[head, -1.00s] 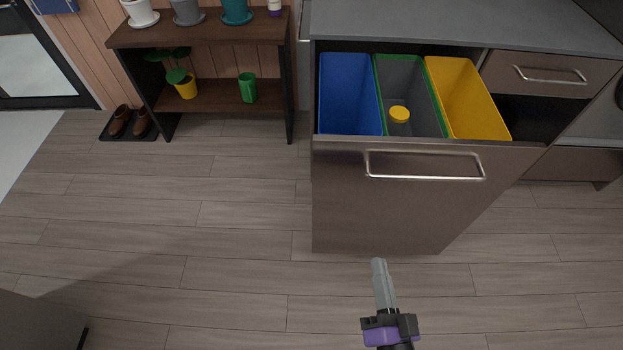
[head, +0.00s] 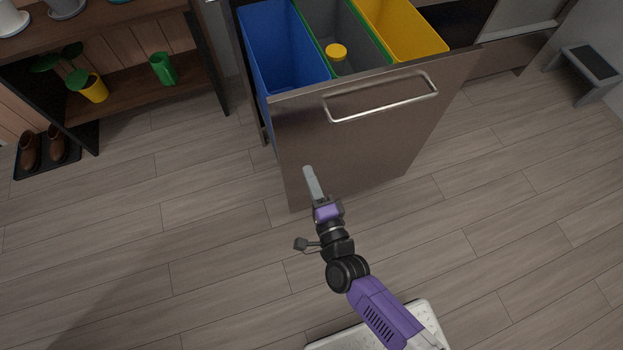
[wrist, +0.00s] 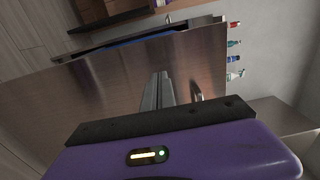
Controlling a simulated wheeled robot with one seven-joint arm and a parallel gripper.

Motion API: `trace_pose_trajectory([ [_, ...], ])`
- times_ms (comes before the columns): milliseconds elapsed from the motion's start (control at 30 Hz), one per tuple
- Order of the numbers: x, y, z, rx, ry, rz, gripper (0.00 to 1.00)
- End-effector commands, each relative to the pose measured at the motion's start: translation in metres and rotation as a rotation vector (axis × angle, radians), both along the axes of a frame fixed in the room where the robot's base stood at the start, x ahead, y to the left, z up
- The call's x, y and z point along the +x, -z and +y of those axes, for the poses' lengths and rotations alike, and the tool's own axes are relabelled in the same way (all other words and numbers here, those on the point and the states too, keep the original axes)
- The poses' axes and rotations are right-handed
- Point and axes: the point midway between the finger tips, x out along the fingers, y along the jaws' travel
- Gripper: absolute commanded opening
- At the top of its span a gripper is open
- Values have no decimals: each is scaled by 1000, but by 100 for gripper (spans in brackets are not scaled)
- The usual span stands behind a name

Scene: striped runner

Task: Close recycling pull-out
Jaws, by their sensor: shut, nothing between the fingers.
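The recycling pull-out (head: 365,125) stands open, with a brown metallic front and a silver bar handle (head: 381,107). Inside it are a blue bin (head: 283,45), a grey bin with a green rim (head: 352,50) and a yellow bin (head: 405,30). A yellow-topped item (head: 337,51) sits in the grey bin. My gripper (head: 308,170) is shut and empty. In the head view its tip overlaps the lower left of the front; I cannot tell whether it touches. In the wrist view the shut fingers (wrist: 158,90) point at the front panel (wrist: 110,80), with the handle (wrist: 196,91) to their right.
A grey step stool (head: 585,70) is at far right. The wooden floor around the pull-out is clear.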

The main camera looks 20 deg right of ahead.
Motion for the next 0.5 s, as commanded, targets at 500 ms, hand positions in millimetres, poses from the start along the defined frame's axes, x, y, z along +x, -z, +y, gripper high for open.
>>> trace_pose_trajectory([
  [500, 88, -1, 1, -1, -1, 0, 0],
])
